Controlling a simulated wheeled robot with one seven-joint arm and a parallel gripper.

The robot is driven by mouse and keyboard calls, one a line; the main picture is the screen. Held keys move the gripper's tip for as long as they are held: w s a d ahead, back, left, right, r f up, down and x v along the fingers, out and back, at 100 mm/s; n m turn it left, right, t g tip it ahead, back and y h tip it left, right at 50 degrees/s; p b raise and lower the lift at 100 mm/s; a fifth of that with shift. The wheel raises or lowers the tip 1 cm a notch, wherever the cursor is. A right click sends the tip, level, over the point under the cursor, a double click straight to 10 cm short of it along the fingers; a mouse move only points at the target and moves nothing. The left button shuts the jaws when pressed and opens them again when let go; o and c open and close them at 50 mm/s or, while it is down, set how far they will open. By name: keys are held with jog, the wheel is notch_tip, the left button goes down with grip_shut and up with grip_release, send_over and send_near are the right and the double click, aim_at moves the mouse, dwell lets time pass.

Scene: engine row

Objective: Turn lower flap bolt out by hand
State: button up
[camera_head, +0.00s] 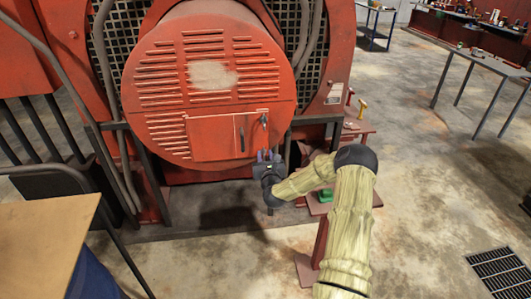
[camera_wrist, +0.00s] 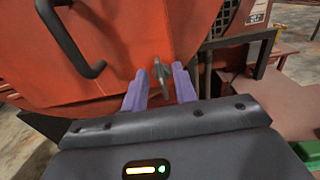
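The red flap (camera_head: 215,138) is on the lower front of the round louvred red cover, with a dark bar handle (camera_head: 242,139) and a dark upper bolt (camera_head: 263,119) near its right edge. In the wrist view the lower flap bolt (camera_wrist: 161,74) is a grey metal piece with a wing-like head, standing out near the flap's edge. My gripper (camera_head: 268,156) is at the flap's lower right corner and hides this bolt in the head view. In the wrist view my gripper (camera_wrist: 160,82) has its purple fingers apart, one on each side of the bolt, with narrow gaps showing.
The bar handle shows close by in the wrist view (camera_wrist: 72,40). A black frame rail (camera_wrist: 240,40) and a red ledge lie to the right. A tan-topped table (camera_head: 50,235) stands at the left front. The concrete floor at right is largely open, with a drain grate (camera_head: 497,270).

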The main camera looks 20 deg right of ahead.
jog(key=shift+w+d, duration=0.15)
jog(key=shift+w, duration=0.35)
grip_shut()
jog(key=shift+d, duration=0.15)
